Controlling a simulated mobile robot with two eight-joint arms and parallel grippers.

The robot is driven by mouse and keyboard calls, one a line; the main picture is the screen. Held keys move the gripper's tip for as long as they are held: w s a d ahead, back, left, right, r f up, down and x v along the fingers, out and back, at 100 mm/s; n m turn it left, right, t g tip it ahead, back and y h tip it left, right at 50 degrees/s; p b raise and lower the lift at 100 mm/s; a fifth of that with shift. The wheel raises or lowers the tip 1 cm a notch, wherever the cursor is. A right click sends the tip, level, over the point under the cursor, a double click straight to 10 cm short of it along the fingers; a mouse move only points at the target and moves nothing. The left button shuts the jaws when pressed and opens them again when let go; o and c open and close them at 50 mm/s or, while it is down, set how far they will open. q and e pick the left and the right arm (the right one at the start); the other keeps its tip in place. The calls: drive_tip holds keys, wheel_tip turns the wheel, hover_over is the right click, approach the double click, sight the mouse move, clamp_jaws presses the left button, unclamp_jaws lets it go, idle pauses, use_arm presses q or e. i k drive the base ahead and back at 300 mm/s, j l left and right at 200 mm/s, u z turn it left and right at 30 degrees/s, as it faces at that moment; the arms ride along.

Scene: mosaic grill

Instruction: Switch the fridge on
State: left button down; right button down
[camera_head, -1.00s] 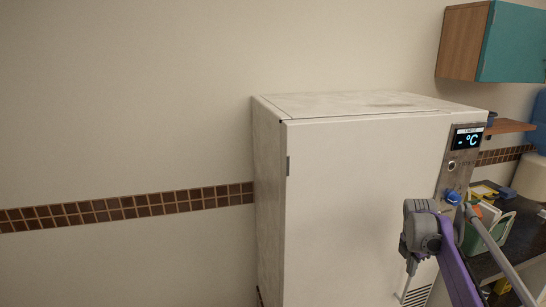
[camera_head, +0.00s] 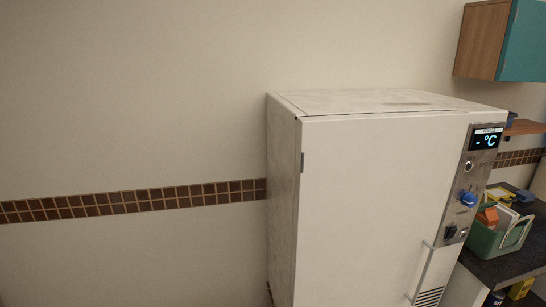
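The white fridge (camera_head: 375,200) stands against the wall, its door shut. A metal control panel (camera_head: 459,205) runs down the right edge of its front. At the panel's top is a lit display (camera_head: 486,139) reading "- °C". Below it are a small round metal button or lock (camera_head: 468,166), a blue knob (camera_head: 467,198) and a dark switch (camera_head: 450,231). The switch's position is too small to tell. Neither of my grippers is in view.
A dark counter (camera_head: 505,265) stands right of the fridge, with a green caddy (camera_head: 486,241) of items on it. A wooden shelf (camera_head: 526,127) and a teal-doored cabinet (camera_head: 484,40) hang above.

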sight(450, 234)
drive_tip(key=z, duration=1.35)
